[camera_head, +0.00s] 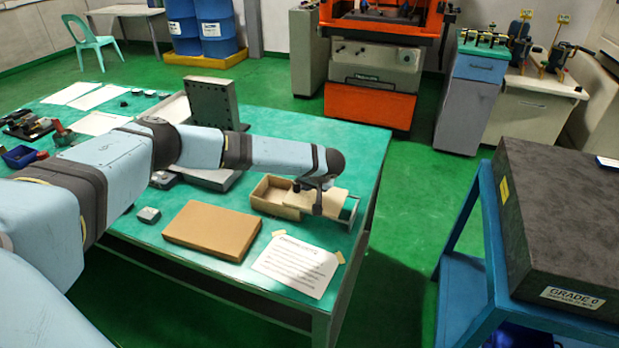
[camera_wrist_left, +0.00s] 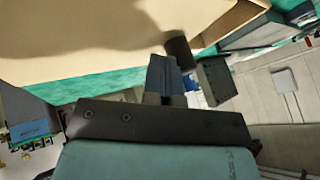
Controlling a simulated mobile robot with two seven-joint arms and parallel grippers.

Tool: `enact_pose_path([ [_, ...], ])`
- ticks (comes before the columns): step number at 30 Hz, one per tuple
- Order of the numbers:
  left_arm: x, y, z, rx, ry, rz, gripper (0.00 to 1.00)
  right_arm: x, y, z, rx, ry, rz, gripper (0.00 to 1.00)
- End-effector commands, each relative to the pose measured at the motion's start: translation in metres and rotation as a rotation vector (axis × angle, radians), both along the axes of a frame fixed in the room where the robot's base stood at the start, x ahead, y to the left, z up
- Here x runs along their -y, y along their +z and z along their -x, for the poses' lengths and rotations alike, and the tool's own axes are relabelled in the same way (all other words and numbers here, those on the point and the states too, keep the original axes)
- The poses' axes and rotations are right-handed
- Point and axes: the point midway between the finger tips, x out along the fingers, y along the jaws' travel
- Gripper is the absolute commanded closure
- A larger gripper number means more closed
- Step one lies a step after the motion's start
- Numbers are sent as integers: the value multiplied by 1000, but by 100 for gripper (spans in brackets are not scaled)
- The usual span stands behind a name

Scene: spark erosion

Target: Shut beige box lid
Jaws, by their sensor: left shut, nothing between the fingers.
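The beige box (camera_head: 268,192) stands on the green table, with its left part open and empty. Its flat beige lid (camera_head: 334,199) sits to the right, reaching out past the box; the arm partly hides where they meet. My left gripper (camera_head: 317,204) is at the lid, shut with nothing between its fingers. In the left wrist view the shut fingers (camera_wrist_left: 165,80) point toward a large beige surface (camera_wrist_left: 100,40), close by and probably the lid. I cannot tell whether they touch it. My right gripper is not in view.
A flat brown box (camera_head: 212,229) and a printed sheet (camera_head: 297,264) lie in front of the beige box. A grey angle block (camera_head: 212,103) stands behind my left arm. A dark granite block (camera_head: 570,230) rests on a blue stand at the right.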

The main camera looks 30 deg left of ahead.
Motion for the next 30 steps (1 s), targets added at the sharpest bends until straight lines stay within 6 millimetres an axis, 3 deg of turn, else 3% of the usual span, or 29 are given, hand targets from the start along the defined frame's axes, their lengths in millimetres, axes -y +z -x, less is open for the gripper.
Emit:
enact_pose_path([
  [1, -5, 4, 3, -5, 4, 2, 100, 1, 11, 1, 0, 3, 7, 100],
  [11, -38, 5, 12, -7, 16, -6, 100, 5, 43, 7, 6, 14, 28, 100],
  [18, -73, 2, 23, -12, 25, -11, 100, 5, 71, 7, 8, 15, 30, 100],
  [24, -107, -2, 31, -12, 24, -15, 100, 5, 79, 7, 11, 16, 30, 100],
  [30, -114, -2, 32, -12, 23, -18, 100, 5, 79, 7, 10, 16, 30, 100],
])
